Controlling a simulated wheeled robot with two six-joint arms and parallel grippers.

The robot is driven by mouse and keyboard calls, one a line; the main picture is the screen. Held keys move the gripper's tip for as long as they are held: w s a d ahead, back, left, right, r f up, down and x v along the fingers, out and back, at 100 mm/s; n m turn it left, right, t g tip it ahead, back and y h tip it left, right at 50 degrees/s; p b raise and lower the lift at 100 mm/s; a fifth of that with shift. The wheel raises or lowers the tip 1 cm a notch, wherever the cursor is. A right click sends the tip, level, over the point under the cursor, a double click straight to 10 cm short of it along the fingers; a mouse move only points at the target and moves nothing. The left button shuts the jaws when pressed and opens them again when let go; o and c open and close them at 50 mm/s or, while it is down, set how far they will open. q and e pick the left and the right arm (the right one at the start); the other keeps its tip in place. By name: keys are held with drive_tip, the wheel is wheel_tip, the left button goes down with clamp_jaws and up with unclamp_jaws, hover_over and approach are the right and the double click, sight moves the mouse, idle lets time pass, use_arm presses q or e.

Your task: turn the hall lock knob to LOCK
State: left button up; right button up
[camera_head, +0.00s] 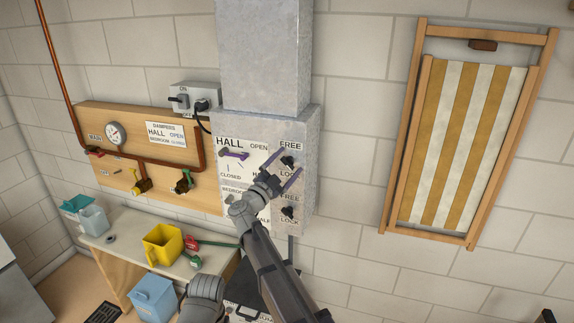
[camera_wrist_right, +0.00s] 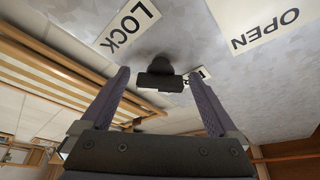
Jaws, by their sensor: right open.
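The hall lock knob (camera_head: 287,161) is small and black, on the grey duct panel between the upper FREE and LOCK labels. My right gripper (camera_head: 284,167) reaches up to it with its two purple-grey fingers apart. In the right wrist view the knob (camera_wrist_right: 160,76) shows between the open fingertips, with a gap on both sides and no visible contact. The LOCK label (camera_wrist_right: 130,25) lies beyond the left finger. Another label beside the knob is mostly hidden. I cannot tell which label the knob points to. My left gripper is not in view.
The purple hall damper handle (camera_head: 234,155) is left of my right gripper. A lower black lock knob (camera_head: 288,211) sits below. A folded striped deck chair (camera_head: 462,140) hangs on the right wall. A bench (camera_head: 128,228) with a yellow jug (camera_head: 162,245) stands left.

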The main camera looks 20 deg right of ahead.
drive_tip(key=b+v, duration=0.2)
drive_tip(key=v, duration=0.5)
drive_tip(key=shift+s+a, duration=0.25)
drive_tip(key=shift+s, duration=0.05)
drive_tip(key=shift+f, duration=0.1)
